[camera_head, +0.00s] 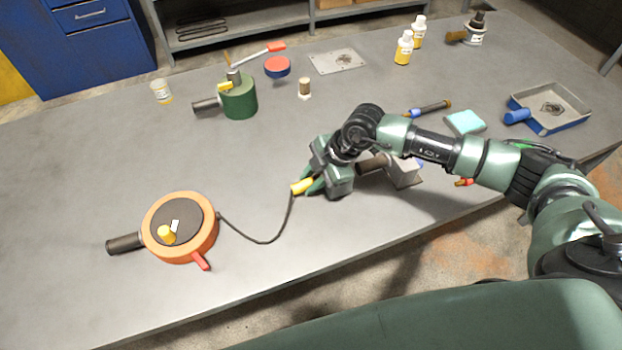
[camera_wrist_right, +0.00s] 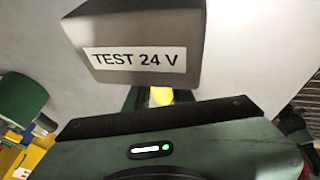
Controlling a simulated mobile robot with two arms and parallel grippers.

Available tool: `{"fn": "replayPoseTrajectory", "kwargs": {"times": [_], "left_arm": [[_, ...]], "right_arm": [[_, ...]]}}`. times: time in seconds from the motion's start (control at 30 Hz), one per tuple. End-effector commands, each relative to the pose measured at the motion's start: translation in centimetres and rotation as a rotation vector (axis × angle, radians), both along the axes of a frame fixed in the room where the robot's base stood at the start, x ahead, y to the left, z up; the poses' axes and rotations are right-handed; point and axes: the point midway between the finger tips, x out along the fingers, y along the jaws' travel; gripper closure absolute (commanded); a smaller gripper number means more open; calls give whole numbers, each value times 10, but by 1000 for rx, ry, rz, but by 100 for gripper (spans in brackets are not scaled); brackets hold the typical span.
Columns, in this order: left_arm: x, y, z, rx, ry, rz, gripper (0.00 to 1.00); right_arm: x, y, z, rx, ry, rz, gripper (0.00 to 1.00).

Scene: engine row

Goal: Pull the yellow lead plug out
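The yellow lead plug (camera_head: 301,187) is near the middle of the bench in the head view, on the end of a dark lead (camera_head: 262,241). The lead runs to a round orange unit (camera_head: 160,215) at the left. My right gripper (camera_head: 312,184) is at the plug, with green fingers on both sides of it. The plug's yellow also shows between the fingers in the wrist view (camera_wrist_right: 160,96). A grey box (camera_wrist_right: 150,35) labelled TEST 24 V stands close in front of the gripper there. Whether the plug sits in a socket is hidden. My left gripper is not in view.
A grey block (camera_head: 405,172) with a dark handle lies right of my gripper. A green cylinder (camera_head: 239,97), a metal plate (camera_head: 338,61), bottles (camera_head: 404,47) and a blue-edged tray (camera_head: 549,108) stand farther back. The bench left of the gripper is mostly clear.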

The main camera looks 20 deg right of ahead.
Motion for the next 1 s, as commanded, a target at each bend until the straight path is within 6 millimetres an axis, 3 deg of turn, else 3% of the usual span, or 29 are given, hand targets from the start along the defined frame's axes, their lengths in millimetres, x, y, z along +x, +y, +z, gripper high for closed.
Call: {"fn": "replayPoseTrajectory", "kwargs": {"times": [0.07,0.1,0.17,1.0], "left_arm": [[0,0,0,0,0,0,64],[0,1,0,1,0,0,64],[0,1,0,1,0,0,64],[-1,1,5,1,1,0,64]], "right_arm": [[0,0,0,-1,1,0,100],[0,0,0,-1,1,0,84],[0,0,0,-1,1,0,100],[-1,15,0,0,2,1,100]]}}
